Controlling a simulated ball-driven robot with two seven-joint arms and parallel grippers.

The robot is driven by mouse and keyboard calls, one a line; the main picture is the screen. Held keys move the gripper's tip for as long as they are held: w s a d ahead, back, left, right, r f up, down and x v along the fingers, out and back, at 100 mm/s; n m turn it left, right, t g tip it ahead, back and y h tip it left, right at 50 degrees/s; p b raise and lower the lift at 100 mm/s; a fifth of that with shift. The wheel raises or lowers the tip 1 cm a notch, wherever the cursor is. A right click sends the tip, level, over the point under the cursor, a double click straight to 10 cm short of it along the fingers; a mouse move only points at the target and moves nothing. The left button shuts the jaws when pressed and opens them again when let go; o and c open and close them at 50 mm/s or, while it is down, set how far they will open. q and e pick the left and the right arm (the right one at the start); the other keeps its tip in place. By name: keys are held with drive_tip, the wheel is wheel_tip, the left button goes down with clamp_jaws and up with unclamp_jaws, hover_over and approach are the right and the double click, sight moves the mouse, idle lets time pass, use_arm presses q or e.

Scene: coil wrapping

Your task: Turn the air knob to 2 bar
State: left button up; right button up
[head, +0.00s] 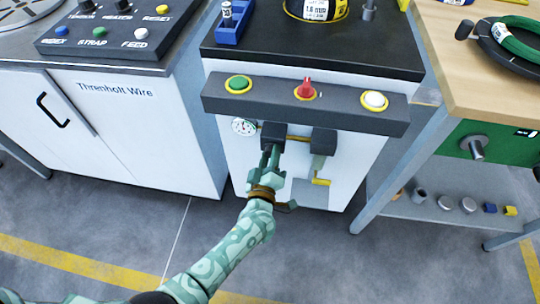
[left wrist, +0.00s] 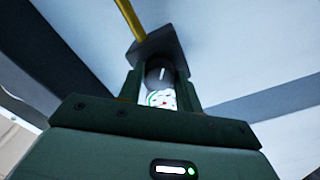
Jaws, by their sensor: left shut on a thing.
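The dark regulator block (head: 273,131) sits on the white machine front under the button bar, with a yellow pipe running right from it. The pressure gauge (head: 244,126) is a small white dial just left of it; its reading is too small to tell. My left gripper (head: 269,156) reaches up to the underside of the block. In the left wrist view its two fingers are shut on the dark round air knob (left wrist: 160,73), which bears a white mark. A white patch with red and green marks shows between the fingers. In the head view the gripper hides the knob. My right gripper is out of view.
The button bar (head: 335,103) above carries a green button (head: 238,83), a red knob (head: 306,89) and a white button (head: 375,100). A second dark block (head: 323,140) with a yellow-ended lever (head: 320,182) is close on the right. A workbench (head: 455,75) stands farther right.

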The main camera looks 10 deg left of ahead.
use_arm(q)
drive_tip(key=shift+f+n+b, duration=0.1)
drive_tip(key=shift+n+b, duration=3.15)
drive_tip(key=shift+n, duration=9.65)
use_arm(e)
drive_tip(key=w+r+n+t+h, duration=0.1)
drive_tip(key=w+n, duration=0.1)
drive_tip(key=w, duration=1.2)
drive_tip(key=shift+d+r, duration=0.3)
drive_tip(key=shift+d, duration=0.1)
use_arm(q)
drive_tip(key=o, duration=0.9)
drive_tip(key=shift+o, duration=0.2)
